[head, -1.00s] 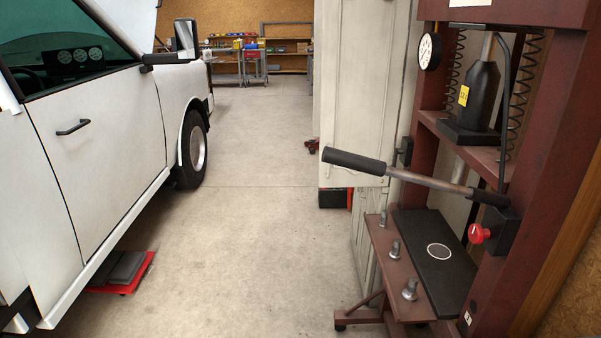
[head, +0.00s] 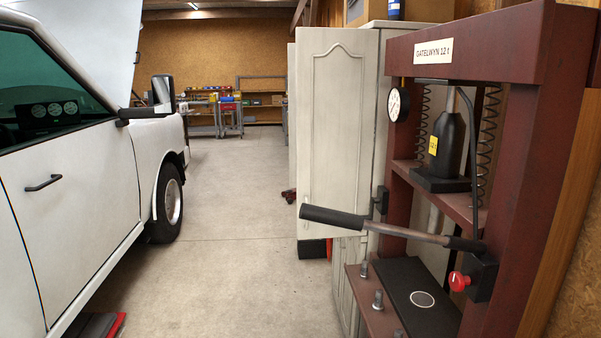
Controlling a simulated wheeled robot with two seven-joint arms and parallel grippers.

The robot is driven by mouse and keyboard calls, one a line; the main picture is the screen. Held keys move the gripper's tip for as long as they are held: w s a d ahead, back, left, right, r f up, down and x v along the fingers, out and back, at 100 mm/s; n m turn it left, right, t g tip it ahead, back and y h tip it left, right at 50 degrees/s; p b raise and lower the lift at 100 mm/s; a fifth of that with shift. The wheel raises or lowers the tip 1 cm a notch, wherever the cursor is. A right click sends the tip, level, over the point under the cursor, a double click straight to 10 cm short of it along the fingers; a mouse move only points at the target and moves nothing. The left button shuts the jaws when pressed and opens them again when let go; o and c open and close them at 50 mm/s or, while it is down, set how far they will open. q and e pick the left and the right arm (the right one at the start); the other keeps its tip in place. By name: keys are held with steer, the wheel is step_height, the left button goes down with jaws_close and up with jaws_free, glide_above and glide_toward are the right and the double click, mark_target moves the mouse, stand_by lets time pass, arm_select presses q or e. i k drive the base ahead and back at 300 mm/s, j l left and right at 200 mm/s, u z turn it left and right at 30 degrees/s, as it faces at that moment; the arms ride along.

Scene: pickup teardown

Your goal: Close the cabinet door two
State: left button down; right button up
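A pale, weathered cabinet (head: 376,45) stands right of centre in the head view, behind a red press. One panelled cabinet door (head: 338,135) stands open and faces me, sticking out left into the aisle. A narrow pale edge (head: 292,115) shows just beyond it, perhaps a second door. I cannot tell which is door two. The cabinet's inside is hidden behind the open door. A lower pale panel (head: 345,280) shows below it. Neither of my grippers is in view.
The dark red press (head: 530,180) stands at the right, its black-gripped lever (head: 335,217) crossing in front of the door's lower part. A white pickup (head: 85,200) lines the left. The concrete aisle (head: 225,260) between is clear. Workbenches (head: 230,118) stand at the back.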

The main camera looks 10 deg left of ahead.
mark_target(336, 69)
steer(key=j+z, duration=0.2)
steer(key=j, duration=0.7)
steer(key=i+j+z, duration=0.1)
steer(key=j, duration=0.25)
steer(key=i+j+z, duration=0.15)
steer(key=j, duration=0.2)
steer(key=i+z, duration=0.15)
steer(key=i, duration=0.3)
steer(key=i+j+z, duration=0.15)
steer(key=i, duration=0.3)
